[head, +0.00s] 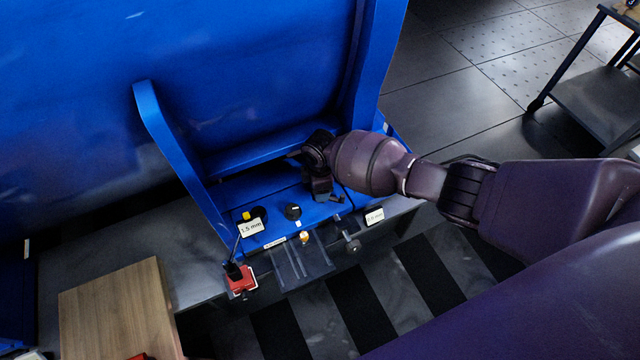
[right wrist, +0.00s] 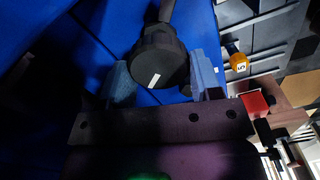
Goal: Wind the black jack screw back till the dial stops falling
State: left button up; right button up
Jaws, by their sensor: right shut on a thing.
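The black jack screw (right wrist: 158,62) shows in the right wrist view as a round black head with a white mark and a shaft running up from it. My right gripper (right wrist: 163,82) has one bluish finger on each side of this head and is shut on it. In the head view my right gripper (head: 319,186) is low over the right part of the blue base, and it hides most of the screw there. No dial reading is legible. My left gripper is not in view.
A black knob (head: 293,212) and a plate reading 1.5 mm (head: 251,228) sit left of my gripper; another plate (head: 374,217) sits right. A red block (head: 241,280) and clear tray (head: 300,262) are in front. Blue upright walls flank the base. A cart (head: 598,95) stands far right.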

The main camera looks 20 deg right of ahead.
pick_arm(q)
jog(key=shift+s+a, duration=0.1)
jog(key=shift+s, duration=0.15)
pick_arm(e)
jog(key=shift+d, duration=0.1)
jog(key=o, duration=0.9)
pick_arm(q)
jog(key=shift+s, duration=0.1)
pick_arm(e)
jog(key=shift+r, duration=0.2)
jog(key=r+p, duration=0.1)
jog(key=r, duration=0.3)
jog(key=shift+w+p, duration=0.2)
jog(key=shift+p, duration=0.15)
pick_arm(q)
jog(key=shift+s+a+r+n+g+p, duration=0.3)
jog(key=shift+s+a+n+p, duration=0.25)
jog(key=shift+p, duration=0.65)
pick_arm(e)
jog(key=r, duration=0.6)
jog(key=shift+s+r, duration=0.25)
